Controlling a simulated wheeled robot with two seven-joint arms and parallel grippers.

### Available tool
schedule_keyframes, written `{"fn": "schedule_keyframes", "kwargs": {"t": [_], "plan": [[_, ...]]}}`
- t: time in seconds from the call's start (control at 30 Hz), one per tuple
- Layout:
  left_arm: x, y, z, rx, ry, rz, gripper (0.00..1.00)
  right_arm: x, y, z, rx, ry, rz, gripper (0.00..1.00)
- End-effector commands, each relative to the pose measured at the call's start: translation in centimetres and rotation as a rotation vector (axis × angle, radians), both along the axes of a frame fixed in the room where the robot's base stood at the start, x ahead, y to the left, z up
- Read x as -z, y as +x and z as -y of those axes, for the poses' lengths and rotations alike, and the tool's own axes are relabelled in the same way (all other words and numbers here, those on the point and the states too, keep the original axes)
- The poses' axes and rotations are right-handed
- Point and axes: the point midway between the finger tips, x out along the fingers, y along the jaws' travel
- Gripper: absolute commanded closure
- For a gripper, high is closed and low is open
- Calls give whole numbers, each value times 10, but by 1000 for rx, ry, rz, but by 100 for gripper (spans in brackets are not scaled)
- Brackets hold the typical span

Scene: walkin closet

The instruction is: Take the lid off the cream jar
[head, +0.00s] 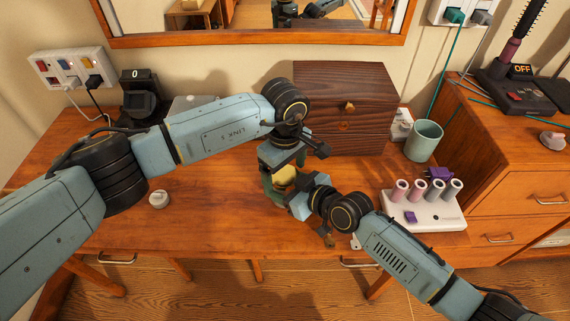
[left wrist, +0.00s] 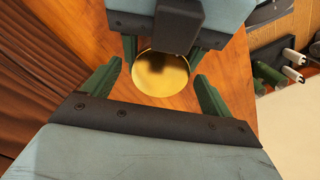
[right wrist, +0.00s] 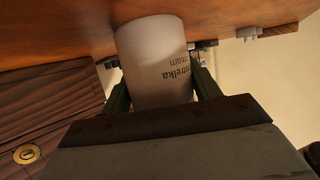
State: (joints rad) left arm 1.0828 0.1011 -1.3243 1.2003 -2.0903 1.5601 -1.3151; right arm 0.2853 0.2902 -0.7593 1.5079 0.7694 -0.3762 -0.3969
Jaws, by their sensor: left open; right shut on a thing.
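The cream jar is a white cylinder with dark lettering, seen in the right wrist view (right wrist: 153,62). Its round gold lid (left wrist: 162,76) is on top. In the head view only the yellowish lid (head: 285,175) shows clearly between my grippers. My right gripper (right wrist: 162,90) is shut on the jar's body from the side. My left gripper (left wrist: 157,88) is open above the jar, its fingers on either side of the lid with gaps. Whether the jar's base touches the table is hard to tell.
A dark wooden box (head: 345,110) stands behind the grippers. A green cup (head: 424,141) and a white holder (head: 430,214) with several rollers are to the right. A small white round item (head: 158,199) lies left on the desk (head: 200,225), beneath my left arm.

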Motion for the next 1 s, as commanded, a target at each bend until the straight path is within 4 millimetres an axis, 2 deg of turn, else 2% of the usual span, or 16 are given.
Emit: {"fn": "schedule_keyframes", "kwargs": {"t": [0.13,0.4,0.5,0.67,0.9,1.0], "plan": [[0,0,0,0,0,0,15,1,-1,-1,-2,0,-3,100],[0,0,0,0,-1,1,50,1,-1,-1,-2,0,-3,100],[0,0,0,0,-1,1,60,1,-1,-1,-2,0,-3,100],[-1,0,0,-85,-1,1,60,1,-2,-1,-3,0,-3,100],[-1,1,0,-438,-2,2,60,1,-2,-1,-3,0,-3,100],[-1,1,0,-534,-3,3,60,1,-2,-1,-3,0,-3,100]]}}
